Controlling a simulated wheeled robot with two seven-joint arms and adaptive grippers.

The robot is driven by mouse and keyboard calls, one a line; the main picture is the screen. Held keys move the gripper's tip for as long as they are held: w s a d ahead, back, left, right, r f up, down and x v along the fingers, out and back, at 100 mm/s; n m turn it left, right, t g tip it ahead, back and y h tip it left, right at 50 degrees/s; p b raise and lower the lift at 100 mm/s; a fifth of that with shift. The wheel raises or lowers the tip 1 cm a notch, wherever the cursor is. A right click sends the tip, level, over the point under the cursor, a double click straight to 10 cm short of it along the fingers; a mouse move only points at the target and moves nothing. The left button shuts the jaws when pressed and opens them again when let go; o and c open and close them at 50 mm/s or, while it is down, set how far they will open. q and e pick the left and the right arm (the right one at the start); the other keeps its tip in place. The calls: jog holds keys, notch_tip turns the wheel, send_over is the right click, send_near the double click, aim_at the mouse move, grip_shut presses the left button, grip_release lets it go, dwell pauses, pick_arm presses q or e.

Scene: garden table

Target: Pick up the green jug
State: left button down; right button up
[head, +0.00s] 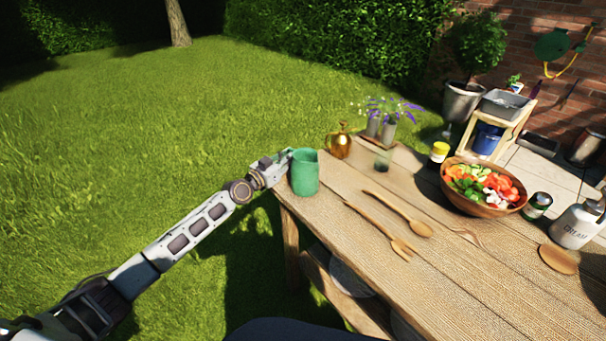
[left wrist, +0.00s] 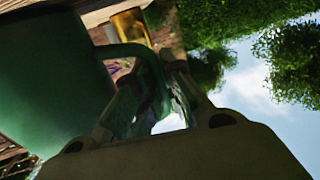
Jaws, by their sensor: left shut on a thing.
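The green jug (head: 305,175) stands upright at the left end of the wooden table (head: 340,215) in the head view. My left arm reaches in from the left, and its gripper (head: 284,157) is at the jug's left side. In the left wrist view the jug (left wrist: 50,75) fills the left part, and its handle passes between the fingers of my left gripper (left wrist: 152,100). The gripper is shut on the handle. I cannot tell whether the jug's base touches the table. My right gripper is not in view.
A brass pot (head: 339,145), a glass (head: 383,159) and vases with purple flowers (head: 389,130) stand behind the jug. Wooden servers (head: 400,215) lie to its right. A salad bowl (head: 480,205), yellow-lidded jar (head: 439,152) and cream can (head: 577,226) are further right. Lawn lies left.

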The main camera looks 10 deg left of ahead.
pick_arm(q)
jog(key=shift+r, duration=0.1)
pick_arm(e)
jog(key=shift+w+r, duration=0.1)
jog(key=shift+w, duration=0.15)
pick_arm(q)
jog(key=shift+r, duration=0.1)
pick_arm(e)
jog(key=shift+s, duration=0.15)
pick_arm(q)
jog(key=shift+r, duration=0.1)
jog(key=shift+r+p, duration=0.6)
jog(key=shift+r, duration=0.05)
jog(key=shift+r+p, duration=0.35)
jog(key=shift+r, duration=0.15)
jog(key=shift+r+p, duration=0.6)
jog(key=shift+r, duration=0.5)
jog(key=shift+r+p, duration=0.5)
jog(key=shift+r, duration=0.75)
jog(key=shift+r+p, duration=0.35)
jog(key=shift+r, duration=0.85)
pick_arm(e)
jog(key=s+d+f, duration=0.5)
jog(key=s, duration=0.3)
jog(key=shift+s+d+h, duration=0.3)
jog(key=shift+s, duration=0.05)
